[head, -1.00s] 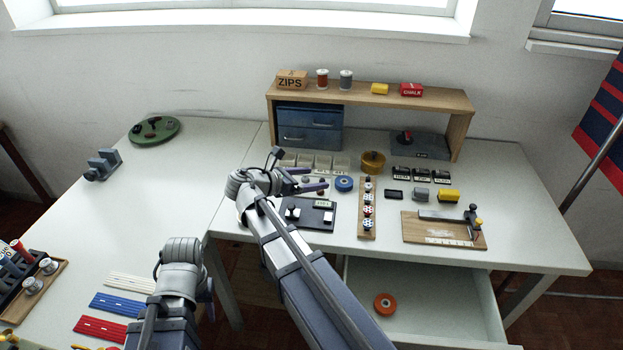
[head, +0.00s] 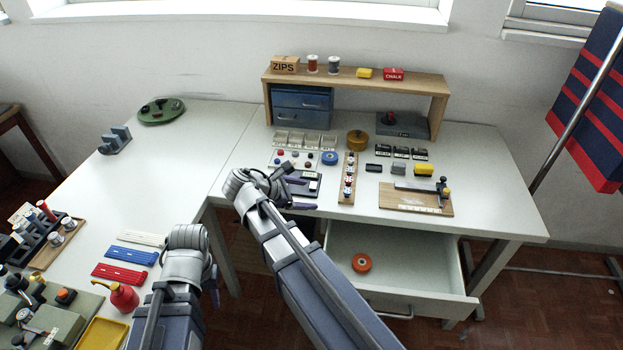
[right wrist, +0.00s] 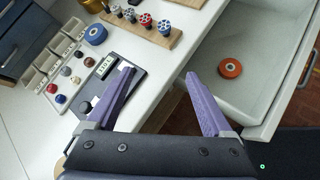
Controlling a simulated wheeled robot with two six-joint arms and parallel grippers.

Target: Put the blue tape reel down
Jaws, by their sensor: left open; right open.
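The blue tape reel (head: 329,158) lies flat on the white table, just right of the tray of small buttons. It also shows in the right wrist view (right wrist: 96,34), at the upper left, clear of both fingers. My right gripper (head: 304,193) is open and empty at the table's front edge, nearer to me than the reel. In the right wrist view its purple fingers (right wrist: 160,73) are spread apart with nothing between them. My left gripper (head: 211,276) is low at the left, partly hidden by its own wrist, away from the reel.
An open drawer (head: 400,278) holds an orange reel (head: 361,262). A dark device with a display (right wrist: 106,68) lies close to my right fingers. A wooden strip with spools (head: 348,180) stands right of the blue reel.

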